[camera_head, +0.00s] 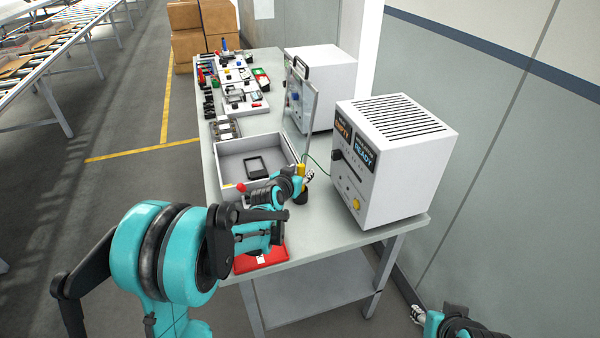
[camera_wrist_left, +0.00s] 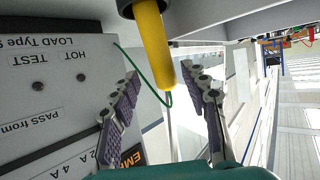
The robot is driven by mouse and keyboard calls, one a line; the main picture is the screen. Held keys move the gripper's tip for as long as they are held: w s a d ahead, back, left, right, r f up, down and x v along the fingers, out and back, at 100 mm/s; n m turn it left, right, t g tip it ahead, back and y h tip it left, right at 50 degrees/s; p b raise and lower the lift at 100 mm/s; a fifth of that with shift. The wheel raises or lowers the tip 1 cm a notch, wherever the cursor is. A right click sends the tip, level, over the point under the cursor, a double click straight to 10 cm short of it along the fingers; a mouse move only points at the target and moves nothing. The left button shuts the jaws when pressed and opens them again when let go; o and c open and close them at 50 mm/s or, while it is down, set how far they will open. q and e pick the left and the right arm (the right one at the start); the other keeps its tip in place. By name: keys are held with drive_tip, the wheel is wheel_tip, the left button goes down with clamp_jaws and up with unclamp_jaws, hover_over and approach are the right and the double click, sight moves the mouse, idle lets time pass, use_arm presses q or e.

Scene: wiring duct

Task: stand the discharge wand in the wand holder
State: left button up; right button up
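The discharge wand (camera_head: 301,170) has a yellow handle and stands upright on the bench. Its handle also shows in the left wrist view (camera_wrist_left: 155,48), with a thin metal rod at one end and a green cord beside it. The handle's other end meets a dark round piece, which looks like the wand holder (camera_head: 300,196); how deep it sits is hidden. My left gripper (camera_head: 308,175) is right by the wand. In the left wrist view its fingers (camera_wrist_left: 165,100) are spread apart either side of the rod, touching nothing visible. My right gripper (camera_head: 416,313) is low at the right, away from the bench.
A white tester box (camera_head: 400,175) stands right of the wand, with another box (camera_head: 322,90) behind it. A grey tray (camera_head: 226,158) with a black frame (camera_head: 256,166) lies left. A red tray (camera_head: 262,262) is at the front. Small parts crowd the far bench.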

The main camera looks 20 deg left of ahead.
use_arm(q)
drive_tip(key=d+v, duration=0.1)
drive_tip(key=v, duration=1.1)
drive_tip(key=shift+a, duration=0.45)
drive_tip(key=shift+r, duration=0.1)
drive_tip(key=s+d+f+g, duration=0.1)
drive_tip(key=s+g, duration=0.1)
drive_tip(key=s, duration=0.6)
drive_tip(key=s+d+f+g, duration=0.1)
drive_tip(key=s+f+g, duration=0.1)
drive_tip(key=s, duration=0.7)
drive_tip(key=s+d+f+n+g+y, duration=0.1)
drive_tip(key=s+d+f+g, duration=0.1)
drive_tip(key=s, duration=0.6)
drive_tip(key=shift+s+g, duration=0.25)
drive_tip(key=shift+g, duration=0.05)
